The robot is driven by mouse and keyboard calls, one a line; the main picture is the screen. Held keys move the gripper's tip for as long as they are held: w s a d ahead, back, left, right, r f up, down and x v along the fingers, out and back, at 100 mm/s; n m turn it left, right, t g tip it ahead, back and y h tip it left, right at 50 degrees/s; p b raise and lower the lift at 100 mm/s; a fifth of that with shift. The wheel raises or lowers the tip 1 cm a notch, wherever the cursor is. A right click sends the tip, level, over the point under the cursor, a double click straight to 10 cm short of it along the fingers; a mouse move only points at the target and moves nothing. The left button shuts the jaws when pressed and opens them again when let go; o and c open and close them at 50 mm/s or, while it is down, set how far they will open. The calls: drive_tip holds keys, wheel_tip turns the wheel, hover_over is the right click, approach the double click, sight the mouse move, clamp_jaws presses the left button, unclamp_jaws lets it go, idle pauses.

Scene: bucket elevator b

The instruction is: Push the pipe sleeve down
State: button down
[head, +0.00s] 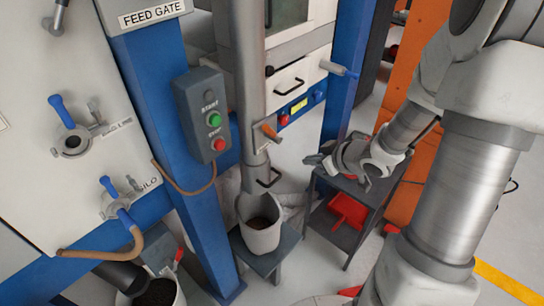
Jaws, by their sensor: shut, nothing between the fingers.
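The grey pipe (245,85) comes down vertically in the middle of the head view. At its lower end sits the pipe sleeve (254,176), a grey collar with a black loop handle (268,178) on its right side. The sleeve's lower end is just above a white bucket (260,236), near its rim. An orange lever (268,132) sticks out of the pipe above the sleeve. My gripper (317,160) is to the right of the sleeve, apart from it in the picture, with its fingers toward the left. It is shut and empty; the fingertips are small and hard to make out.
The bucket holds dark material and stands on a grey stand (265,260). A control box (202,115) is on the blue post at left. A small grey table (345,233) with a red scoop (348,209) on its shelf stands below my gripper. An orange column is behind my arm.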

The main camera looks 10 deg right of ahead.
sight(281, 175)
drive_tip(key=shift+s+a+f+n+y, duration=0.1)
drive_tip(key=shift+s+a+f+y, duration=0.1)
drive_tip(key=shift+f+y, duration=0.25)
drive_tip(key=shift+s+a+f+n+y, duration=0.1)
drive_tip(key=shift+s+a+f+y, duration=0.1)
drive_tip(key=shift+f+y, duration=0.25)
drive_tip(key=shift+s+a+f+n+y, duration=0.1)
drive_tip(key=shift+s+a+f+y, duration=0.15)
drive_tip(key=shift+f, duration=0.3)
drive_tip(key=shift+w, duration=0.1)
drive_tip(key=x, duration=0.4)
drive_tip(key=f+b+x, duration=0.1)
drive_tip(key=x, duration=0.2)
drive_tip(key=b+x, duration=0.1)
drive_tip(key=x, duration=0.3)
drive_tip(key=shift+f, duration=0.35)
drive_tip(key=shift+f+b, duration=0.3)
drive_tip(key=shift+f, duration=0.5)
